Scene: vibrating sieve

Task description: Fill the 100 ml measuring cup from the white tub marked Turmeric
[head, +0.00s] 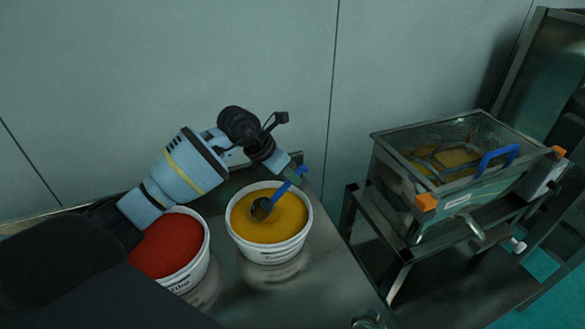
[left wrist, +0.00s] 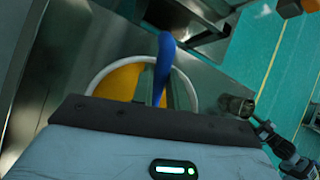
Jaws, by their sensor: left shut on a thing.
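The white tub (head: 268,254) holds yellow-orange powder (head: 283,222) and stands on the metal table; its lettering is too small to read. The measuring cup (head: 262,208) has a dark bowl and a blue handle (head: 285,186). The bowl is inside the tub's rim, at the powder's surface; I cannot tell how deep it sits or whether it holds powder. My left gripper (head: 296,170) is shut on the handle, above the tub's back right rim. The handle (left wrist: 165,65) and tub rim (left wrist: 97,78) also show in the left wrist view.
A white tub of red powder (head: 166,246) stands close on the left, partly behind my arm. The metal sieve box (head: 462,194), with a blue handle (head: 497,158) and yellow material inside, stands on a frame at the right.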

